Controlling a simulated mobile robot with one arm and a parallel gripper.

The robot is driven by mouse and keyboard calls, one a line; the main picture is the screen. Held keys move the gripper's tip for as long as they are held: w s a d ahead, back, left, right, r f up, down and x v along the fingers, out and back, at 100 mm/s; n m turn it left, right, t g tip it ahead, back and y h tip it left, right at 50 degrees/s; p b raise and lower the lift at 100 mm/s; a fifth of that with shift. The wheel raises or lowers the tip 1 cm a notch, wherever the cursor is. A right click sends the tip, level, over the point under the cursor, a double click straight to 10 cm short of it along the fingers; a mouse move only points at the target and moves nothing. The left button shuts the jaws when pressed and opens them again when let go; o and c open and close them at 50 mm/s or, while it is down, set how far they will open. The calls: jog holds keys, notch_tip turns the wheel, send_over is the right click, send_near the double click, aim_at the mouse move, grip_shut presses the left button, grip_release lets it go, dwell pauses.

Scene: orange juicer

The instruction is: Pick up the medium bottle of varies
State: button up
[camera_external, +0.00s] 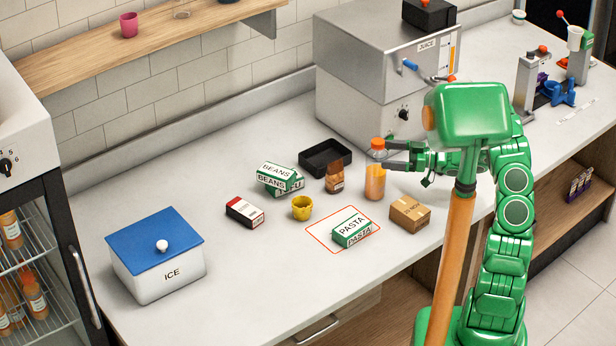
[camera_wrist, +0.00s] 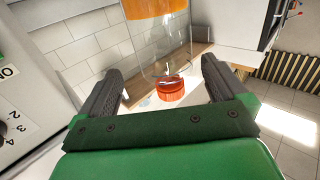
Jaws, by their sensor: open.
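The bottle (camera_external: 375,181) is clear with orange contents and an orange cap. It stands upright on the counter, right of the middle. My gripper (camera_external: 389,154) is at its right side at the height of its upper half, with the fingers pointing left toward it. In the wrist view the bottle (camera_wrist: 160,45) shows between and beyond the two spread dark fingers (camera_wrist: 162,72), its orange cap low in the picture. The gripper is open; no finger visibly presses on the bottle. I cannot tell how far the bottle is between the fingers.
A small brown bottle (camera_external: 334,178) and a black tray (camera_external: 326,156) are left of the bottle. A cardboard box (camera_external: 410,214) and a pasta box (camera_external: 351,227) stand in front. The steel juice machine (camera_external: 366,75) is behind. An ice box (camera_external: 156,270) is far left.

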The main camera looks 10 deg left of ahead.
aim_at(371, 154)
jog(key=shift+s+a, duration=0.2)
jog(key=shift+a, duration=0.8)
jog(key=shift+s+a, duration=0.2)
jog(key=shift+a, duration=1.95)
jog(key=c, duration=1.7)
jog(key=shift+c, duration=0.2)
jog(key=shift+r, duration=0.1)
